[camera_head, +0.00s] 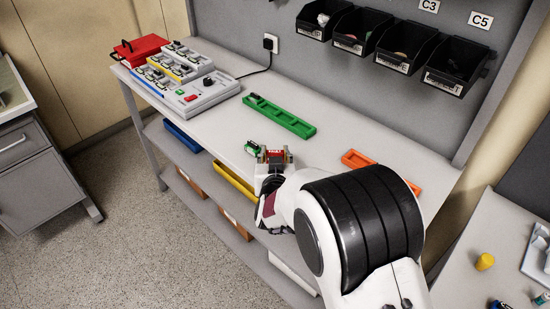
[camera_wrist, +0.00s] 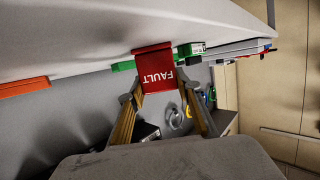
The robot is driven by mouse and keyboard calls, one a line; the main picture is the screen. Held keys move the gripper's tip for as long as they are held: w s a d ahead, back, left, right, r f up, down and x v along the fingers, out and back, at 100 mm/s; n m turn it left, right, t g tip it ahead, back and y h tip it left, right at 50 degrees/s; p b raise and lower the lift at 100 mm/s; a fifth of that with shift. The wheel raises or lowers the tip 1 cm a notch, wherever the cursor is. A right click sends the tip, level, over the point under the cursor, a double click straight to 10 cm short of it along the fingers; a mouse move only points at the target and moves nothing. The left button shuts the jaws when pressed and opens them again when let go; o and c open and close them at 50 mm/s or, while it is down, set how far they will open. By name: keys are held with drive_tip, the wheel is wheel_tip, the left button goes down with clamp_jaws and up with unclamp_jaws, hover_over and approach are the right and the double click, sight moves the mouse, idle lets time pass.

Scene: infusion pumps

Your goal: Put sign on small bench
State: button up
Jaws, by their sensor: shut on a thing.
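A red sign (camera_wrist: 156,70) with white "FAULT" lettering, upside down in the wrist view, is held between the fingertips of my gripper (camera_wrist: 157,92). In the head view the sign (camera_head: 273,153) shows as a small red piece at my gripper (camera_head: 274,157), over the front edge of the long workbench (camera_head: 345,135). Whether it touches the bench top cannot be told. A separate light-topped surface (camera_head: 455,285) stands at the lower right; another worktop (camera_head: 15,92) with a grey drawer cabinet is at the far left. Which is the small bench is unclear.
A green tray (camera_head: 280,118), an orange tray (camera_head: 382,173) and a small green-white item (camera_head: 252,147) lie on the workbench near my gripper. A grey control panel (camera_head: 200,95) and red box (camera_head: 140,50) stand left. Black bins (camera_head: 400,45) hang behind. A yellow piece (camera_head: 485,262) stands lower right.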

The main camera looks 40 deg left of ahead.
sight(276, 151)
drive_tip(key=shift+r, duration=0.1)
drive_tip(key=shift+r, duration=4.9)
drive_tip(key=shift+w, duration=0.1)
